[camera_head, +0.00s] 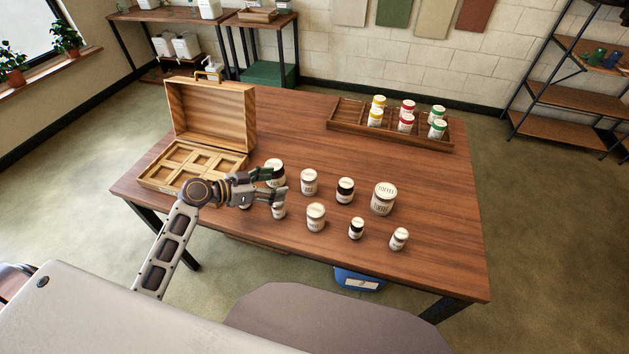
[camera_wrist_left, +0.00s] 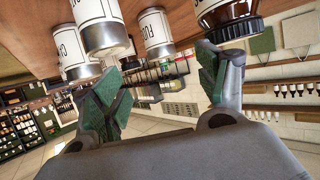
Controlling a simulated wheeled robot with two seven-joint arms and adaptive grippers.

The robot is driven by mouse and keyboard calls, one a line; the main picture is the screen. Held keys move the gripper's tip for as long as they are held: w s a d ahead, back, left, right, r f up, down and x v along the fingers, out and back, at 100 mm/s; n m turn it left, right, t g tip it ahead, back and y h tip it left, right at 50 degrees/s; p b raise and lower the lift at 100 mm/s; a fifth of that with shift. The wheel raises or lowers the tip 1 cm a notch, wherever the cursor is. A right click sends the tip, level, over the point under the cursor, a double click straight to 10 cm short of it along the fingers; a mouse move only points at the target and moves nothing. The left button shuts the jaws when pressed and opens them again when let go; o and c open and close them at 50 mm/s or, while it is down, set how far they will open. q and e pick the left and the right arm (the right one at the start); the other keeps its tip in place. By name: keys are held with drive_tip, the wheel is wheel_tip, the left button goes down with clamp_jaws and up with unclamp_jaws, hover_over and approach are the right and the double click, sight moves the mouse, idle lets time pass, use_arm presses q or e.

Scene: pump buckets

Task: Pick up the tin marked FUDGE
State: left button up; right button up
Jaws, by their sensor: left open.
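Several white tins stand on the wooden table (camera_head: 420,235). The large one reads TOFFEE (camera_head: 384,199); I cannot make out FUDGE on any label. My left gripper (camera_head: 277,184) is open and empty among the leftmost tins. A dark-lidded tin (camera_head: 276,167) is just behind its fingers, and a smaller tin (camera_head: 279,211) is just in front, partly hidden. In the left wrist view the open fingers (camera_wrist_left: 160,85) have several tins ahead, such as a silver-lidded one (camera_wrist_left: 155,30) with a partly visible, unclear label. My right gripper is not in view.
An open wooden case (camera_head: 208,120) with empty compartments stands left of the gripper. A divided tray (camera_head: 345,116) with yellow, red and green-lidded tins lies at the back. More tins (camera_head: 309,182) stand close on the right.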

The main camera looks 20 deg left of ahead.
sight(302, 180)
use_arm(q)
drive_tip(key=shift+s+a, duration=0.1)
idle(0.3)
drive_tip(key=shift+p+x, duration=0.4)
drive_tip(key=shift+x, duration=2.85)
drive_tip(key=shift+w+d+f, duration=0.2)
drive_tip(key=shift+w+d, duration=0.25)
drive_tip(key=shift+w, duration=0.05)
drive_tip(key=shift+w+d+f, duration=0.1)
drive_tip(key=shift+w+d, duration=0.05)
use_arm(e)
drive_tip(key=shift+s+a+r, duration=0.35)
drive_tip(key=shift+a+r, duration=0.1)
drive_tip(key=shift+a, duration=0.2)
